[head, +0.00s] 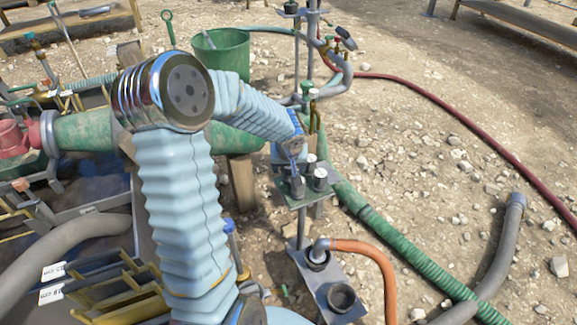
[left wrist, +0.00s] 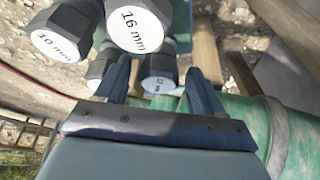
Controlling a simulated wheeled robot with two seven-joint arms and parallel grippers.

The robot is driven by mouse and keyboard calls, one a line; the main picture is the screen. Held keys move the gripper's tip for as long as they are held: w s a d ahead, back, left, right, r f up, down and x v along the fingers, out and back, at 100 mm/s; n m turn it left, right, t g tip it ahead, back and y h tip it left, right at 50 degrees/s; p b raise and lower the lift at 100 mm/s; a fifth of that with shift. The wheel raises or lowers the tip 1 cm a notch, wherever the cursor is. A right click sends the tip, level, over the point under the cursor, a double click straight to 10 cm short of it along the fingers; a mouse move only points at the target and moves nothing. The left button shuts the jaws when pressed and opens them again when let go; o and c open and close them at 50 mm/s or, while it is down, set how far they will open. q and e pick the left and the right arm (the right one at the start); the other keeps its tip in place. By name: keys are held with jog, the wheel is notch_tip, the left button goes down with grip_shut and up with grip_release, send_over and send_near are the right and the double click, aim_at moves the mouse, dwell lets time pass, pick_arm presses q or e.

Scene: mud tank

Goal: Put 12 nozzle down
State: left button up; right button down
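A small dark nozzle with a pale label (left wrist: 160,84) stands between the fingers of my left gripper (left wrist: 160,92) in the left wrist view. Its print is too small to read surely. The fingers are apart, with gaps on both sides of it. In the head view my left gripper (head: 292,166) points down at the nozzles on a small green plate (head: 300,198). One white-topped nozzle (head: 320,177) shows beside it. My right gripper is out of view.
A lower grey plate (head: 318,280) carries a dark empty cup (head: 342,298) and a fitting with an orange hose (head: 375,258). A green hose (head: 400,253) runs right of the stand. A green bucket (head: 222,52) stands behind.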

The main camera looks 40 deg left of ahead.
pick_arm(q)
jog(key=shift+r, duration=0.2)
jog(key=shift+d+r+p, duration=0.1)
jog(key=shift+r+p, duration=0.2)
jog(key=shift+r, duration=0.05)
jog(key=p+v, duration=0.1)
jog(key=v, duration=1)
jog(key=shift+s+p, duration=0.2)
jog(key=shift+p, duration=0.1)
